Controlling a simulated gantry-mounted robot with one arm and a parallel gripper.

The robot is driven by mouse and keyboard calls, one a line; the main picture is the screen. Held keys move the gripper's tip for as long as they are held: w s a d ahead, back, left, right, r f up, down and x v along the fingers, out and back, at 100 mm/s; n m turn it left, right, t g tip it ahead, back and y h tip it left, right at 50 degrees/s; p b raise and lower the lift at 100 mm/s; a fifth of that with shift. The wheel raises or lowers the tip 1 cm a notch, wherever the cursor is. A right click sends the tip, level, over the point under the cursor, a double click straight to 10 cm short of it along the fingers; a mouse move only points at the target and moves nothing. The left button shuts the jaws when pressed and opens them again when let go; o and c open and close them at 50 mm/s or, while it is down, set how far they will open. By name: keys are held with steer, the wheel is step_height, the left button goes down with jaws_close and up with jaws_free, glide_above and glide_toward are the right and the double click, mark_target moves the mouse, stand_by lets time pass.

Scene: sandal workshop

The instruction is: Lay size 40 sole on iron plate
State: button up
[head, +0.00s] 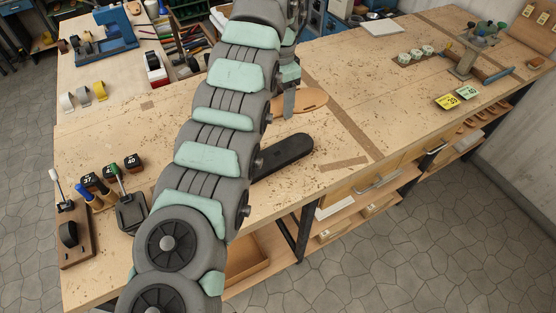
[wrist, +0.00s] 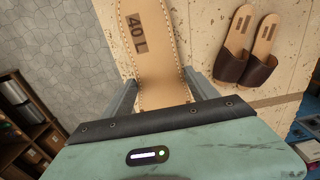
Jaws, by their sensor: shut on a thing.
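A tan leather sole (head: 308,102) with stitched edges shows in the head view beside my gripper (head: 289,104). In the wrist view the sole (wrist: 158,60) is marked "40 L" and sits between the two fingers of my gripper (wrist: 161,88), which is shut on its edges. Its far end runs out of the top of the wrist view. A long black sole-shaped plate (head: 285,156), which looks like the iron plate, lies on the bench nearer the front edge, apart from the sole. My arm hides its left end. The plate is not seen in the wrist view.
Brown-strapped sandals (wrist: 248,50) lie right of the sole in the wrist view. The bench right of the black plate is mostly clear.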

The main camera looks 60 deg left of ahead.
mark_target(274, 154)
steer(key=shift+s+a+f, duration=0.3)
steer(key=shift+s+a, duration=0.15)
steer(key=shift+s, duration=0.2)
steer(key=shift+s+a+f, duration=0.15)
steer(key=shift+f, duration=0.1)
step_height(274, 154, down, 19)
steer(key=shift+f+p, duration=0.2)
steer(key=shift+p, duration=0.35)
steer(key=shift+f, duration=0.15)
steer(key=o, duration=1.5)
